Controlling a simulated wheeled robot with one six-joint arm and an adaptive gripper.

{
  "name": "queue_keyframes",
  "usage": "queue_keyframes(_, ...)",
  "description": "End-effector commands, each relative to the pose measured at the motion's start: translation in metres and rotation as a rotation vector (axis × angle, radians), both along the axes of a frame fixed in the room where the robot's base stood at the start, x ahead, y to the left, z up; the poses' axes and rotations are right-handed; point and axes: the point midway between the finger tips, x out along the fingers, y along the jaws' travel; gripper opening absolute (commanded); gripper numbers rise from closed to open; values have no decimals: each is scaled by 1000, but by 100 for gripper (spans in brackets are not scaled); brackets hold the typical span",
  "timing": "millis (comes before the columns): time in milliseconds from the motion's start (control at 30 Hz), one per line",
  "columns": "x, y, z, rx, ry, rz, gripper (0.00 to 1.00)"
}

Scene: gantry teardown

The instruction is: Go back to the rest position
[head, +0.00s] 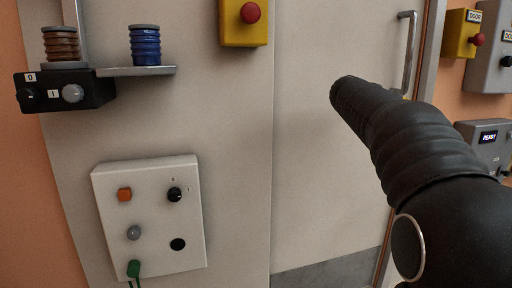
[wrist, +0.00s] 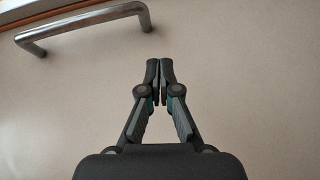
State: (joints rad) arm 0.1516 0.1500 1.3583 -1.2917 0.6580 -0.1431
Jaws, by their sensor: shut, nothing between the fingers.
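My gripper (wrist: 160,88) shows in the wrist view with its two fingertips together and nothing between them. It is in front of a plain beige door surface (wrist: 245,85), apart from the metal door handle (wrist: 85,27) at the upper left. In the head view my black arm reaches in from the lower right towards the door (head: 320,190). The gripper itself is hidden there behind the arm. The same handle (head: 409,55) shows at the upper right, beyond the arm.
A white control panel (head: 150,248) is on the left, with a green plug (head: 133,268) at its bottom. Above it are a black box (head: 90,90) and a shelf (head: 155,71) with a blue ribbed part (head: 145,45). A yellow button box (head: 243,33) is at top centre. Grey boxes (head: 490,75) are at far right.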

Motion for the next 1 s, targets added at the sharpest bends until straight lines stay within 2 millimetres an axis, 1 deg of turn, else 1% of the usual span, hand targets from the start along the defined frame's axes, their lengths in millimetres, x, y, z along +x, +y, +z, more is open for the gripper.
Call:
queue_keyframes(33, 0, 0, -30, 65, 29, -12, 0)
queue_keyframes(67, -4, 1, -48, 115, 43, -22, 0)
queue_keyframes(100, -13, 3, -71, 190, 60, -38, 0)
queue_keyframes(167, -32, 12, -103, 310, 85, -65, 0)
queue_keyframes(200, -47, 19, -122, 390, 103, -84, 0)
queue_keyframes(267, -73, 34, -147, 507, 126, -113, 0)
queue_keyframes(300, -91, 44, -162, 581, 142, -133, 0)
queue_keyframes(367, -120, 61, -183, 690, 163, -162, 0)
queue_keyframes(400, -140, 74, -195, 758, 177, -182, 0)
queue_keyframes(467, -170, 93, -210, 857, 198, -208, 0)
queue_keyframes(500, -191, 106, -220, 920, 210, -226, 0)
queue_keyframes(567, -220, 124, -232, 1007, 227, -250, 0)
queue_keyframes(600, -239, 136, -239, 1061, 240, -265, 0)
queue_keyframes(667, -267, 154, -249, 1136, 256, -284, 0)
queue_keyframes(700, -284, 165, -253, 1182, 265, -292, 0)
queue_keyframes(767, -309, 181, -260, 1246, 278, -305, 0)
queue_keyframes(800, -325, 190, -263, 1284, 285, -310, 0)
queue_keyframes(900, -359, 210, -267, 1359, 294, -307, 0)
queue_keyframes(1000, -382, 221, -265, 1394, 287, -286, 0)
